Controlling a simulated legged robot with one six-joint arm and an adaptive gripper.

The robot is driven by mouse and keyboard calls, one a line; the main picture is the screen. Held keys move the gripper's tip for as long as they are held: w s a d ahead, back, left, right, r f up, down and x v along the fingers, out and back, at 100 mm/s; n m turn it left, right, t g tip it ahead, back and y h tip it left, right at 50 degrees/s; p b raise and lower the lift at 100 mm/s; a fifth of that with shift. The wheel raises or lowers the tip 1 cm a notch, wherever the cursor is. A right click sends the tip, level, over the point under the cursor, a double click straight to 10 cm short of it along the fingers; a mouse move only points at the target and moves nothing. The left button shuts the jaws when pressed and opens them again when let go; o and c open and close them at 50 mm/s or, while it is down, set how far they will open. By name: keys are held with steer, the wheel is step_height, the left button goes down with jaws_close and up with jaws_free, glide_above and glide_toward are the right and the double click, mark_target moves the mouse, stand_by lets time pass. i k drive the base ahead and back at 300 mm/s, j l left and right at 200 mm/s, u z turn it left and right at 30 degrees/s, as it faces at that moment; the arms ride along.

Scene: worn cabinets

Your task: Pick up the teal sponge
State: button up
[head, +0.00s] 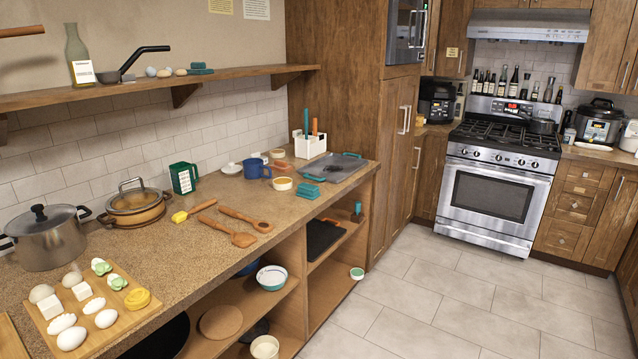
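A small stack of teal pieces that look like sponges (308,191) lies on the counter near its front edge, in front of the grey tray. A similar teal stack (199,71) lies on the wall shelf, right of some egg-like objects. At this size I cannot tell how many pieces each stack holds. My gripper is not in the head view, so its state and its distance from the sponges do not show.
The speckled counter (150,262) holds pots (48,240), a blue mug (256,169), wooden spoons (232,230), a white caddy (310,146) and a grey tray (346,165). Open cubbies (322,280) lie below.

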mark_target(310, 191)
steer(key=i+z, duration=0.1)
steer(key=i, duration=0.7)
steer(key=i+j+z, duration=0.15)
steer(key=i, duration=0.7)
steer(key=i+u, duration=0.15)
steer(key=i, duration=0.35)
steer(key=i+l+u, duration=0.1)
steer(key=i, duration=0.35)
steer(key=i+u, duration=0.2)
steer(key=u, duration=0.2)
steer(key=i+u, duration=0.15)
steer(key=u, duration=0.25)
steer(key=i+l+u, duration=0.2)
steer(key=u, duration=0.2)
steer(key=i+l+u, duration=0.15)
steer(key=u, duration=0.25)
steer(key=i+l+u, duration=0.1)
steer(key=u, duration=0.3)
steer(key=l, duration=0.1)
